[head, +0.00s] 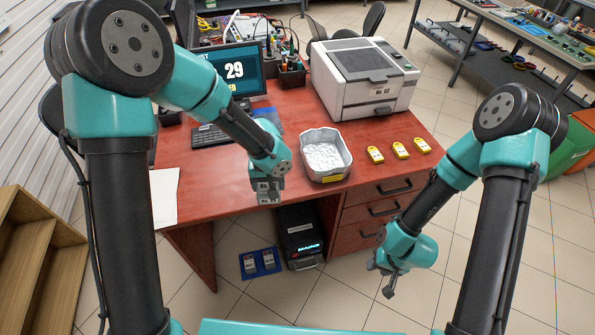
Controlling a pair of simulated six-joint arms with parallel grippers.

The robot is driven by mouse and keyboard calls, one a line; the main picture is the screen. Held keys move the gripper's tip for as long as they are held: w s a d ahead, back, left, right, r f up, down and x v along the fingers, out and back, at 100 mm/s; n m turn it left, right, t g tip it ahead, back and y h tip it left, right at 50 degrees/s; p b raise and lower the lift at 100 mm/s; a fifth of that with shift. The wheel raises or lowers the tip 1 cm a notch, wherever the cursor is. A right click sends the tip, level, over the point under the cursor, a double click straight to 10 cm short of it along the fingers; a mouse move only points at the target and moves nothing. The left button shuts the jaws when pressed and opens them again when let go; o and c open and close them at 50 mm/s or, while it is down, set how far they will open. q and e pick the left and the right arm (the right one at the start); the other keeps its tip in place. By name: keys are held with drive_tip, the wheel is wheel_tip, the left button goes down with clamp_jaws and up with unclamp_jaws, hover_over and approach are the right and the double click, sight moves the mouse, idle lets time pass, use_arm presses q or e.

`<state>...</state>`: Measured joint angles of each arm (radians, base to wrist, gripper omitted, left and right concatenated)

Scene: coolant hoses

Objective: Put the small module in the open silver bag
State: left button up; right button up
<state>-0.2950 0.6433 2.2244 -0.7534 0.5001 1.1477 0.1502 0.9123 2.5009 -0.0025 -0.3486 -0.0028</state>
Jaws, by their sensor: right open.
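I cannot tell which thing is the small module. Two small grey pieces lie on a blue mat (258,271) on the floor below the desk. My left gripper (268,194) hangs at the desk's front edge, left of the tub; its fingers are too small to tell whether they are open. My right gripper (380,281) is open and empty, in front of the drawers and lower than the desktop.
Three yellow devices, the nearest-left one (375,154) among them, lie right of the tub. A printer (362,80), monitor (232,73), keyboard (213,134) and pen holder (291,77) stand behind. White paper (164,196) lies left. A black box (299,236) stands underneath.

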use_arm(q)
drive_tip(key=w+d+r+m, duration=0.5)
drive_tip(key=w+r, duration=0.2)
drive_tip(key=w, duration=0.1)
drive_tip(key=shift+w+d+r, duration=0.15)
drive_tip(key=shift+d+r, duration=0.1)
drive_tip(key=shift+r, duration=0.05)
